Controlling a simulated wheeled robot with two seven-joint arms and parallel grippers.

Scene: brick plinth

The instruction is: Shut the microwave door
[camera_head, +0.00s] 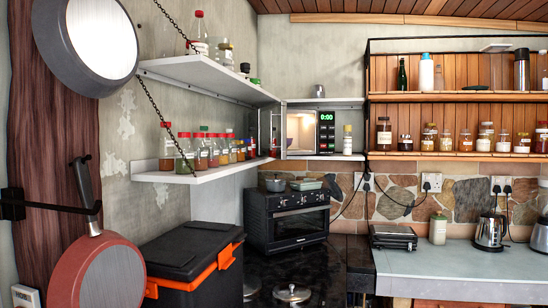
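The microwave (327,133) stands on a white shelf in the back corner. Its control panel shows a green 0:00 display. The lit cavity (300,132) is visible, so the microwave stands open. Its door (283,131) is swung out to the left and is seen nearly edge-on, close to the ends of the left wall shelves. Neither of my grippers shows in the head view.
A black toaster oven (288,217) stands below the microwave. Jars line the left lower shelf (200,176) near the door. A white-capped bottle (347,140) stands at the microwave's right. A black box with orange trim (190,262) sits at the lower left.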

